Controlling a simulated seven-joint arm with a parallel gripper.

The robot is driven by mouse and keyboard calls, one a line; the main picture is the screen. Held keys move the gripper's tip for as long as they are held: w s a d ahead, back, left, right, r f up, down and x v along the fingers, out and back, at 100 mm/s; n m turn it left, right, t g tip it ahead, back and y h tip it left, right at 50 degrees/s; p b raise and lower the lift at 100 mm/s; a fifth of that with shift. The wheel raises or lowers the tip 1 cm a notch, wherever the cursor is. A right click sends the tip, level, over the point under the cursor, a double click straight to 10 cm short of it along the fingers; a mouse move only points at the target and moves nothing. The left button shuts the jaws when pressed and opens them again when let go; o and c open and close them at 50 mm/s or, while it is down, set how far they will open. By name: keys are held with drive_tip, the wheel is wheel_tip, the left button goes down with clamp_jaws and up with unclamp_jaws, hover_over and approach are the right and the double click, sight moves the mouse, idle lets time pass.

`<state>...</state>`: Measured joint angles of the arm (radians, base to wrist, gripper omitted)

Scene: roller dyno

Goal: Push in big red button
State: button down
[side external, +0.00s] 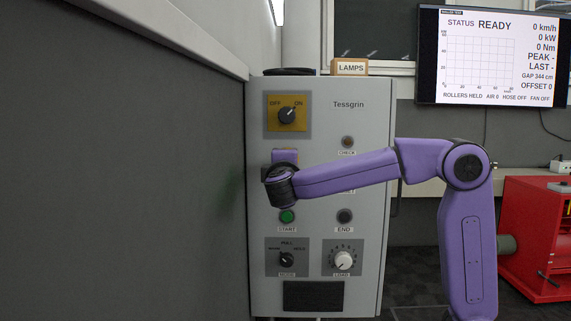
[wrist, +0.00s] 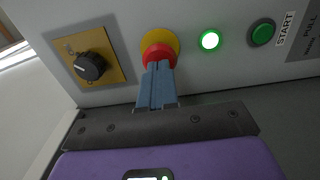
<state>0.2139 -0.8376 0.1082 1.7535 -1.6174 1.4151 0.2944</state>
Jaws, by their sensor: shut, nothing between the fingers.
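The big red button (wrist: 159,51) sits on a round yellow surround (wrist: 171,36) on the grey panel in the wrist view. My gripper (wrist: 159,66) is shut and empty, its two blue-grey fingers side by side. The fingertips overlap the lower part of the red button in the picture; I cannot tell whether they touch it or whether it is pushed in. In the side view my arm and hand cover the button's place on the control cabinet (side external: 375,110), and the fingertips are hidden.
A black rotary OFF/ON switch (wrist: 90,66) is left of the button. A lit green lamp (wrist: 209,40) and the green START button (wrist: 262,34) are to its right. An END button (side external: 344,216) and LOAD knob (side external: 343,260) sit lower. The screen (side external: 490,55) reads READY.

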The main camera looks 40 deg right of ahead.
drive_tip(key=shift+w+d, duration=0.4)
drive_tip(key=v, duration=0.6)
drive_tip(key=shift+s+a, duration=0.25)
idle(0.7)
idle(0.4)
drive_tip(key=s+d+f+n+g+y, duration=0.1)
drive_tip(key=s+f+n+g+y, duration=0.2)
drive_tip(key=f, duration=0.7)
drive_tip(key=s+f+g+y, duration=0.3)
drive_tip(key=s+f, duration=0.3)
drive_tip(key=s, duration=0.4)
drive_tip(key=s+f+g+y, duration=0.3)
drive_tip(key=s+f, duration=0.3)
drive_tip(key=s, duration=0.4)
drive_tip(key=s+f+g+y, duration=0.3)
drive_tip(key=s+f, duration=0.3)
drive_tip(key=s, duration=0.4)
drive_tip(key=shift+a+f+n+g+y, duration=0.2)
drive_tip(key=shift+n+g+y, duration=0.1)
drive_tip(key=shift+y, duration=0.3)
drive_tip(key=shift+r, duration=0.1)
